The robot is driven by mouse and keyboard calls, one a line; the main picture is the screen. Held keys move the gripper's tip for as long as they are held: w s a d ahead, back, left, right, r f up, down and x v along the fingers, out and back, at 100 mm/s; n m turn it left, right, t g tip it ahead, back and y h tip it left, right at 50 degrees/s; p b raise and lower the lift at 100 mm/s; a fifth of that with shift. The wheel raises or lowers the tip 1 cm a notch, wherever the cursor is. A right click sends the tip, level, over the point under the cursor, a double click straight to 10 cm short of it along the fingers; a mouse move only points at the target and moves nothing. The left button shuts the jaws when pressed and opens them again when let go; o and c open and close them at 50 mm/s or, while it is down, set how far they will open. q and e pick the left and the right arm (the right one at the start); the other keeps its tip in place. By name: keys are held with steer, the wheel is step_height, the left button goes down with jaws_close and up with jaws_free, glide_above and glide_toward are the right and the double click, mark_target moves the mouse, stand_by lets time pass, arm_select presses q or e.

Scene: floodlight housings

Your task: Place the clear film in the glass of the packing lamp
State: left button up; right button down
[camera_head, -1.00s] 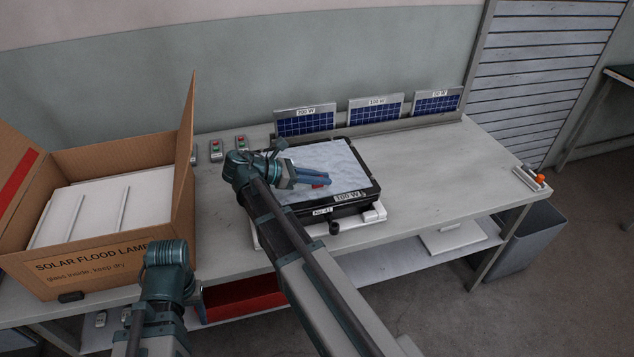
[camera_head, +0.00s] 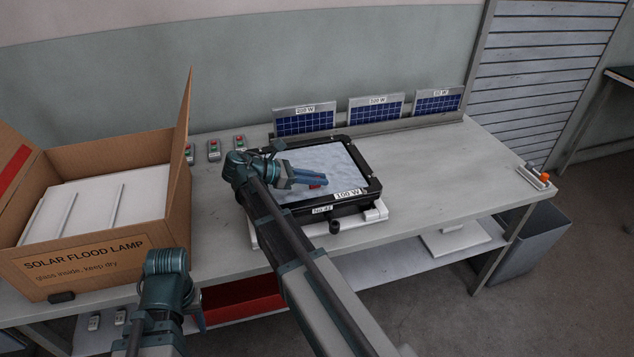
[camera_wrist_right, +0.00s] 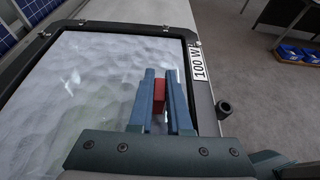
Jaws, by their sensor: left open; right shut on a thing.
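The lamp (camera_head: 372,194) lies on the bench, a black-framed panel with a pale, rippled glass face (camera_head: 338,160) and a "100 W" label. My right gripper (camera_head: 318,184) is over the near part of this face, shut on a small red piece. The wrist view shows this red piece (camera_wrist_right: 159,95) between the blue fingers (camera_wrist_right: 160,100). I cannot make out the clear film's outline against the face, nor whether the red piece belongs to it. My left gripper (camera_head: 198,317) is open at the front left, largely hidden behind its wrist, away from the lamp.
A cardboard box (camera_head: 95,262) marked "SOLAR FLOOD LAMP" stands at left with white panels inside. Small solar panels (camera_head: 375,107) stand in a rack at the back.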

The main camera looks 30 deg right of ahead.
mark_target(293, 191)
steer(key=shift+f, duration=0.1)
steer(key=c, duration=0.9)
jaws_free()
steer(key=shift+o, duration=0.2)
steer(key=shift+r, duration=0.3)
steer(key=p+v, duration=0.2)
steer(key=v, duration=0.4)
steer(key=shift+w+a+p, duration=0.1)
steer(key=shift+w+p, duration=0.05)
steer(key=shift+p, duration=0.2)
steer(key=shift+w+a+r, duration=0.1)
steer(key=shift+a, duration=0.5)
